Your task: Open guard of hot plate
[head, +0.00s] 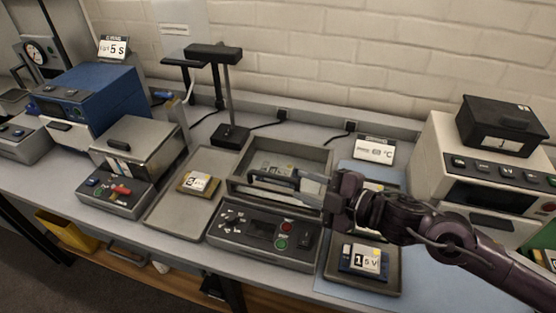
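The hot plate is most likely the grey unit in the middle of the bench, with a control panel (262,238) in front carrying a red and a green button. Behind the panel is a raised rectangular grey frame (318,157), which seems to be the guard, with a flat plate and a small card showing inside it. A dark bar handle (270,181) runs along its front. My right gripper (299,186) reaches in from the right, with its fingers at the right end of this handle. Whether they close on the handle is unclear. My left gripper is out of view.
A tray with a card-topped block (198,184) lies left of the unit; another tray with a "15 V" block (363,259) lies right, below my arm. A black stand (230,135) rises behind. A beige machine (480,165) stands right; blue and silver boxes stand left.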

